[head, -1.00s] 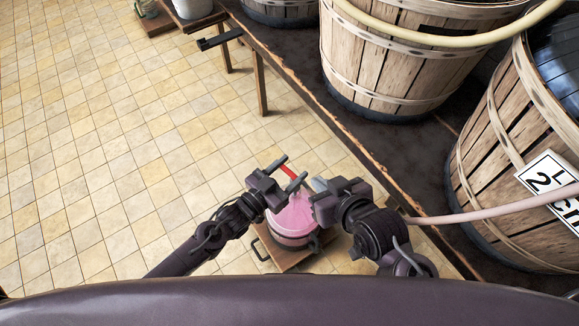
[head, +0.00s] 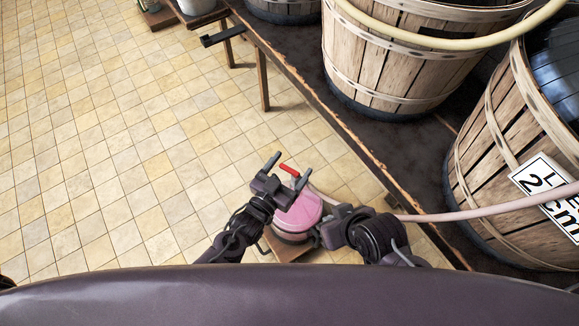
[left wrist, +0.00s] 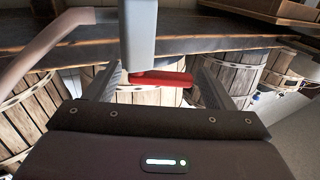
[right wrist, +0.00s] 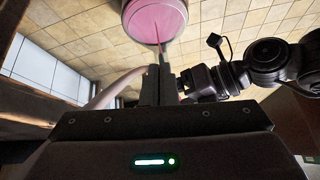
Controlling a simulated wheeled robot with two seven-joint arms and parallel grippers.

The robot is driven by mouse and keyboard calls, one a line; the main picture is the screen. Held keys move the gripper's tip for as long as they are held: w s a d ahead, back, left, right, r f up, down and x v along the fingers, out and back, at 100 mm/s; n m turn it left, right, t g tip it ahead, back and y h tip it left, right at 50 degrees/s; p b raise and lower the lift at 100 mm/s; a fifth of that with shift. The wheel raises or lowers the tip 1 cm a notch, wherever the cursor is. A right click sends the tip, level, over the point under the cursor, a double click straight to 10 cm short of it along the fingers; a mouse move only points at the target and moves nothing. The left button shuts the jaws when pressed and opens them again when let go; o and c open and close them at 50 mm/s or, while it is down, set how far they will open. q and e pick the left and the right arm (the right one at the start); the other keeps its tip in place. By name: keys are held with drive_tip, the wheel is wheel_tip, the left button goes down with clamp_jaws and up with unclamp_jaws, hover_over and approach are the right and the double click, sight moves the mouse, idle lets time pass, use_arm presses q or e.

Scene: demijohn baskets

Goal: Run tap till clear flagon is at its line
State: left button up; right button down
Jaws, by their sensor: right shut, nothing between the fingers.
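The clear flagon (head: 298,218), with pink contents, stands on a low wooden stand (head: 290,250) on the floor. In the right wrist view the flagon (right wrist: 155,18) shows a thin darker pink line at its mouth. I cannot make out a fill line. The tap's red lever (head: 289,169) is above the flagon. My left gripper (head: 288,168) is open, a finger on either side of the red lever (left wrist: 160,79); contact is unclear. The grey tap body (left wrist: 139,35) stands beyond. My right gripper (right wrist: 158,84) is shut and empty, right of the flagon.
A pale pink hose (head: 450,216) runs rightward to a labelled wooden basket (head: 490,150). Another basket (head: 385,65) stands behind on the dark bench (head: 420,150), whose worn edge runs close beside my right arm. Tiled floor (head: 120,130) at left is open.

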use_arm(q)
drive_tip(key=shift+s, duration=0.1)
drive_tip(key=shift+s+a+f, duration=0.1)
drive_tip(key=shift+s+a, duration=0.1)
drive_tip(key=shift+s, duration=0.1)
drive_tip(key=p+v, duration=0.1)
drive_tip(key=v, duration=0.6)
use_arm(e)
drive_tip(key=shift+s+d+r+g+h, duration=0.15)
drive_tip(key=shift+d+g+h, duration=0.25)
drive_tip(key=shift+d, duration=0.65)
